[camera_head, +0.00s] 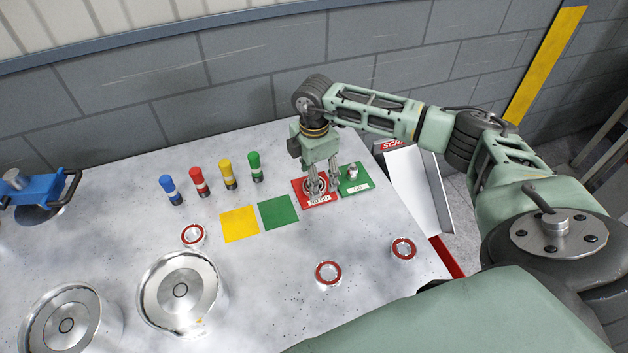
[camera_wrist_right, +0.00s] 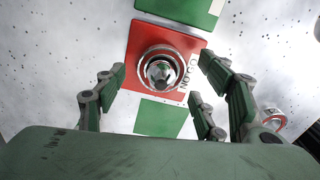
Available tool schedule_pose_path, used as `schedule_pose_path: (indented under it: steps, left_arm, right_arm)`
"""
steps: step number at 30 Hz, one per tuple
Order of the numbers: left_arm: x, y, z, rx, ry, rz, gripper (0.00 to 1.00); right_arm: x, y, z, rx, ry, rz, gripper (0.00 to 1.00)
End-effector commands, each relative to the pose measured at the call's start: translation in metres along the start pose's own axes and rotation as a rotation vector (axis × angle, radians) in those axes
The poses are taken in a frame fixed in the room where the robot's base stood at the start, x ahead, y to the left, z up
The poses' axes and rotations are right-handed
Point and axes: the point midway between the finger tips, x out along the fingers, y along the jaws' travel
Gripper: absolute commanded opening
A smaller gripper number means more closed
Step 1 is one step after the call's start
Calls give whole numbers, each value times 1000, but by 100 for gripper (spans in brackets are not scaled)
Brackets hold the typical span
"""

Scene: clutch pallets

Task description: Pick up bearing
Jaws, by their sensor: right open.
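Bearings with red rings lie on the table: one at the left (camera_head: 192,235), one at the front (camera_head: 328,273) and one near the right edge (camera_head: 404,248). A round shiny metal ring, looking like a bearing (camera_wrist_right: 143,66), sits around a metal peg (camera_wrist_right: 161,72) on the red NO GO pad (camera_head: 302,189). My right gripper (camera_head: 321,190) is over this pad, pointing down. Its fingers are open and spread on both sides of the ring, with gaps visible in the right wrist view. The fingers partly hide the ring in the head view. My left gripper is not in view.
The green GO pad (camera_head: 355,185) with a metal peg (camera_head: 352,171) is beside the red pad. Yellow (camera_head: 239,224) and green (camera_head: 278,212) squares lie left. Several coloured cylinders (camera_head: 229,175) stand behind. Large metal parts (camera_head: 181,291) are front left. A scrap bin (camera_head: 418,190) is right.

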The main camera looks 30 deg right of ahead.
Motion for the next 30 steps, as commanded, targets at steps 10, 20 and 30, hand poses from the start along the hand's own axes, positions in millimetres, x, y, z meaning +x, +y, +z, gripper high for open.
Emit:
schedule_pose_path:
  steps: [10,20,30]
  left_arm:
    - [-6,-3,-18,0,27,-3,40]
    - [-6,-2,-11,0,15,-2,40]
    - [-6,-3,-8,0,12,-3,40]
  right_arm:
    - [19,1,0,0,1,1,63]
    - [19,1,0,0,1,1,41]
    - [18,1,0,0,1,1,12]
